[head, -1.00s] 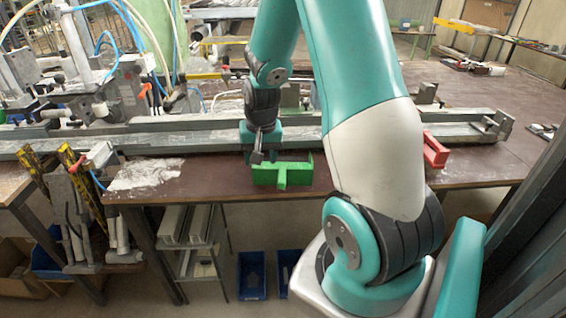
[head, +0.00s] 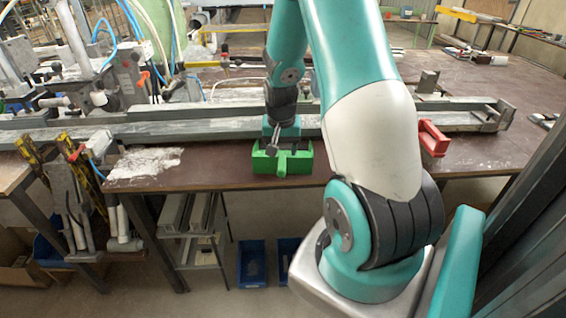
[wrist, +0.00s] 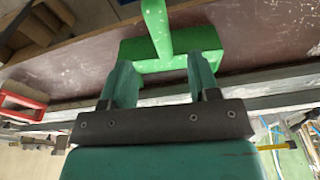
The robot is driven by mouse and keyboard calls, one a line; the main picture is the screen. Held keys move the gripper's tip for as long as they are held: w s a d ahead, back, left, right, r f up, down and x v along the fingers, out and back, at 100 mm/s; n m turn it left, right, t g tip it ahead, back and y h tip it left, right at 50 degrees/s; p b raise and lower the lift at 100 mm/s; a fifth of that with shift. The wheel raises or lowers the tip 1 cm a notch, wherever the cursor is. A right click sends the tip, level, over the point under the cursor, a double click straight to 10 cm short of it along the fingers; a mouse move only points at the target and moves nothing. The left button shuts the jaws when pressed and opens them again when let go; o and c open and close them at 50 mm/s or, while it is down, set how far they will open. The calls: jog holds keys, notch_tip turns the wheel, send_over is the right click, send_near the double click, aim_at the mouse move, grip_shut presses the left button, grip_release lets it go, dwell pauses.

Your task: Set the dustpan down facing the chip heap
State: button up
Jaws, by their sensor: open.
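The green dustpan (head: 282,162) is at the bench's front edge, its handle pointing toward me and its pan toward the rail. I cannot tell whether it rests fully on the bench. The pale chip heap (head: 145,162) lies on the bench to its left, apart from it. My gripper (head: 271,143) is just above and behind the pan. In the wrist view my gripper (wrist: 161,66) is open, with a finger on each side, and the dustpan (wrist: 165,50) shows beyond the fingertips. Its handle is not between the fingers. The chip heap is not clear there.
A long grey rail (head: 200,132) runs across the bench behind the dustpan. Pneumatic clamps and hoses crowd the left. Bare bench (head: 215,165) lies between heap and dustpan. Blue bins (head: 251,262) stand below.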

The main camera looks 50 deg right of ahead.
aim_at(282, 164)
jog(key=f+b, duration=0.1)
jog(key=f, duration=0.1)
jog(key=f+b, duration=0.3)
jog(key=f, duration=0.2)
jog(key=shift+w+d, duration=0.3)
jog(key=shift+d, duration=0.1)
grip_shut()
notch_tip(282, 164, up, 12)
jog(key=p, duration=0.9)
